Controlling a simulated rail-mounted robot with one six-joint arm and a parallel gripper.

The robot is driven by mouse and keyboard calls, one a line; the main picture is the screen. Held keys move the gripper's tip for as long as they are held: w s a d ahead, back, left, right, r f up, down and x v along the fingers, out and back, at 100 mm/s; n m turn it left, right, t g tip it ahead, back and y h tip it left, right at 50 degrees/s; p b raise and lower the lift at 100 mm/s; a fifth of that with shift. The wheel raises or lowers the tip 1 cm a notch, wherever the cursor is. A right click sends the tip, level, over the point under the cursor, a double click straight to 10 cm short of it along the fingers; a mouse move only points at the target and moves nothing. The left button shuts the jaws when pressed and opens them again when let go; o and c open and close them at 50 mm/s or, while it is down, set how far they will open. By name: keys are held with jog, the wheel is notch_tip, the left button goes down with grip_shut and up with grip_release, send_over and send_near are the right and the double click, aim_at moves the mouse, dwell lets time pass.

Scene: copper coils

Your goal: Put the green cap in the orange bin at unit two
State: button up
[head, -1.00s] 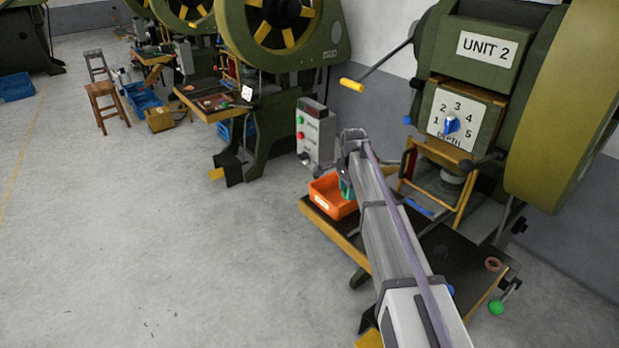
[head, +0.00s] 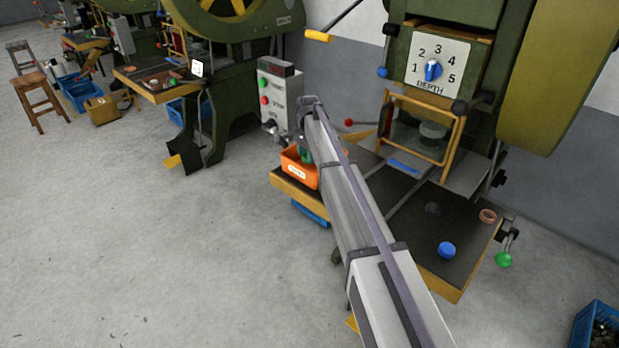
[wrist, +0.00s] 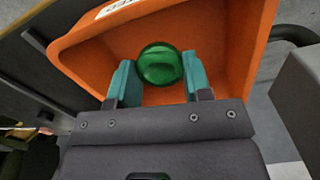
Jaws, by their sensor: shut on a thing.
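The green cap (wrist: 160,64) is a round, glossy knob between the two teal fingers of my gripper (wrist: 159,70) in the wrist view. My gripper is shut on it. Behind and around the cap is the inside of the orange bin (wrist: 232,50), with a white label at its top edge. In the head view the orange bin (head: 297,173) stands at the left end of the press bench, partly hidden by my arm. My gripper is at the bin there, mostly hidden by my arm. I cannot tell how far the cap is above the bin floor.
The bench top (head: 460,215) carries a blue cap (head: 446,250) and a copper ring (head: 488,216). A yellow guard frame (head: 424,125) stands behind. A grey control box (head: 280,102) is beyond the bin. A blue crate (head: 598,330) is at lower right; the floor at left is clear.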

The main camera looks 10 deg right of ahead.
notch_tip(320, 180, down, 6)
jog(key=b, duration=0.4)
jog(key=shift+r, duration=0.55)
jog(key=shift+f, duration=0.25)
jog(key=o, duration=0.9)
notch_tip(320, 180, up, 13)
jog(key=p, duration=1.3)
jog(key=shift+f, duration=0.1)
jog(key=s+d+n, duration=0.1)
jog(key=s+n, duration=0.5)
jog(key=s, duration=1.5)
jog(key=s+d+n, duration=0.2)
jog(key=s+n, duration=0.4)
jog(key=s, duration=1.5)
jog(key=r+p, duration=0.4)
jog(key=shift+w+a+r+p, duration=0.15)
jog(key=shift+a+r+p, duration=0.05)
jog(key=shift+r+p, duration=0.2)
